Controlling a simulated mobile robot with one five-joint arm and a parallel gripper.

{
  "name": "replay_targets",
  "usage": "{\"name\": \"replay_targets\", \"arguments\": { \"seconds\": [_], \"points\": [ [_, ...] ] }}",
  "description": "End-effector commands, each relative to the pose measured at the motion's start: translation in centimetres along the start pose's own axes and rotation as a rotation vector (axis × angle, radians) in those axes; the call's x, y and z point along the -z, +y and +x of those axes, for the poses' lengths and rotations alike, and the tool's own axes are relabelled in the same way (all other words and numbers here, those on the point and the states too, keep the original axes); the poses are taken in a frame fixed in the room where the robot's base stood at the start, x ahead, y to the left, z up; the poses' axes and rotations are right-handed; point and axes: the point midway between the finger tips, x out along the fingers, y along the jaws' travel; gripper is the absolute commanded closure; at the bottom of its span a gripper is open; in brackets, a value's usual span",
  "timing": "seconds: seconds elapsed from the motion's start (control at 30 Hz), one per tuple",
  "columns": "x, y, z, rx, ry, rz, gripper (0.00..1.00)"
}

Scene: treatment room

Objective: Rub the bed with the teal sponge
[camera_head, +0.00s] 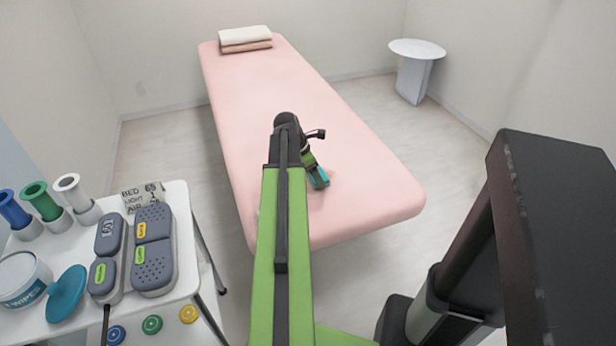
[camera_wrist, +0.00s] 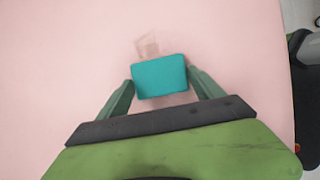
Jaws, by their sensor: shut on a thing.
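The pink bed (camera_head: 270,90) stretches away from me in the head view, and its pink surface (camera_wrist: 50,60) fills most of the wrist view. My gripper (camera_head: 318,178) is over the near half of the bed. In the wrist view, my gripper (camera_wrist: 160,84) is shut on the teal sponge (camera_wrist: 160,77), with one finger on each side of it. The sponge also shows at the gripper's tip in the head view (camera_head: 320,179). It is at or just above the bed surface; I cannot tell whether it touches. A faint brownish mark (camera_wrist: 148,45) shows just beyond the sponge.
Folded towels (camera_head: 245,38) lie at the bed's far end. A round white side table (camera_head: 416,50) stands at the back right. Floor is clear right of the bed.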

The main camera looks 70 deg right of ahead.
Motion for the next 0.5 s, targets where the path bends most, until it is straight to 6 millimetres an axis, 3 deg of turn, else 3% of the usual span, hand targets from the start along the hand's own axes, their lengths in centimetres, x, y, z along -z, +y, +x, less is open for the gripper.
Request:
{"name": "replay_targets", "arguments": {
  "seconds": [0.5],
  "points": [
    [-2.6,0.1,1.2,-0.001,0.000,0.002,0.56]
  ]
}}
